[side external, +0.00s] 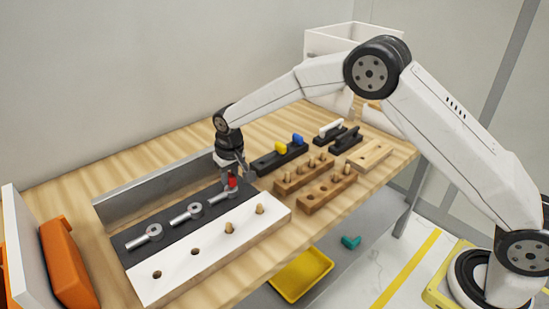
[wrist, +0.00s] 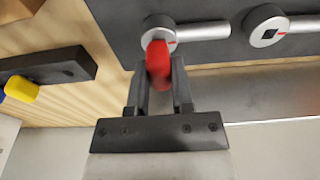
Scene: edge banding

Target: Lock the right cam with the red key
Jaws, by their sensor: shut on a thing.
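The red key (side external: 232,183) is held upright between the fingers of my gripper (side external: 232,172). The right cam (side external: 223,196) is a silver disc with a rod on the dark strip, directly at the key's lower end. In the wrist view the red key (wrist: 158,64) covers the middle of the right cam (wrist: 155,22), and a red mark shows at the cam's edge. I cannot tell whether the key's tip sits in the socket. My gripper (wrist: 159,75) is shut on the key. The middle cam (side external: 187,214) and left cam (side external: 149,234) stand farther left, uncovered.
A white board (side external: 180,275) with holes and wooden pegs lies in front. A dark rack (side external: 275,158) holds yellow and blue keys. Wooden peg blocks (side external: 327,194) stand to the right. A grey metal wall (side external: 150,190) runs behind the dark strip. An orange block (side external: 67,262) stands far left.

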